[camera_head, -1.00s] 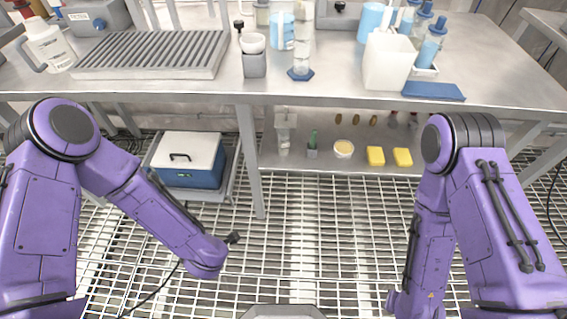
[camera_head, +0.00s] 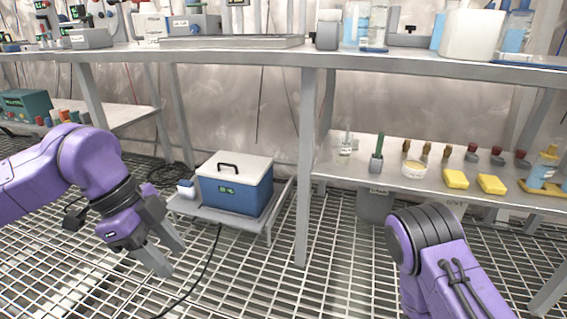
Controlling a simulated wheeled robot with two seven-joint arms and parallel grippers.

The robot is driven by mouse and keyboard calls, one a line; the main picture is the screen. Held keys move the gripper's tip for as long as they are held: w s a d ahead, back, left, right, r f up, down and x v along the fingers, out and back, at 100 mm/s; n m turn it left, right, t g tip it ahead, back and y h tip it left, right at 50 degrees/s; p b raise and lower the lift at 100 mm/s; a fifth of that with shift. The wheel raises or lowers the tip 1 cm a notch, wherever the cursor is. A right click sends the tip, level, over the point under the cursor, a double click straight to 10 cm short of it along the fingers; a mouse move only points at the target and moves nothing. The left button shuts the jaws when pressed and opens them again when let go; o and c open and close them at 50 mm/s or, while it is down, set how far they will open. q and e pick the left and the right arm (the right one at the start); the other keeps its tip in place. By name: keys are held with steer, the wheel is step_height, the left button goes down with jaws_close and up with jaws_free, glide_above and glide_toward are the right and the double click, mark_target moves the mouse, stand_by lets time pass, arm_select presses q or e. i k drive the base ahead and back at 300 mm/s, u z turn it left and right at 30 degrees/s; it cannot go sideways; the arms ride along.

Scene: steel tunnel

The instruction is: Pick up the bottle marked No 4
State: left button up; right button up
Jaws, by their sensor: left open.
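Several small bottles stand in a row on the lower shelf, among them a brown bottle (camera_head: 426,150) and a dark one with a reddish part (camera_head: 497,156). Their markings are too small to read, so I cannot tell which is No 4. My left gripper (camera_head: 174,257) is open and empty, pointing down and right above the grating floor, left of the blue cooler and far from the bottles. My right arm shows at the lower right, but its gripper is out of view.
A blue cooler with a white lid (camera_head: 236,190) sits on a low cart (camera_head: 232,219). The steel bench (camera_head: 400,67) spans above the lower shelf (camera_head: 370,167). Its leg (camera_head: 304,180) stands between my left gripper and the bottles. Yellow sponges (camera_head: 456,179) lie at the shelf front.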

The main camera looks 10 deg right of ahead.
mark_target(345, 140)
steer(key=u, duration=0.25)
steer(key=i, duration=1.3)
steer(key=z, duration=1.35)
steer(key=i, duration=0.4)
steer(key=z, duration=0.4)
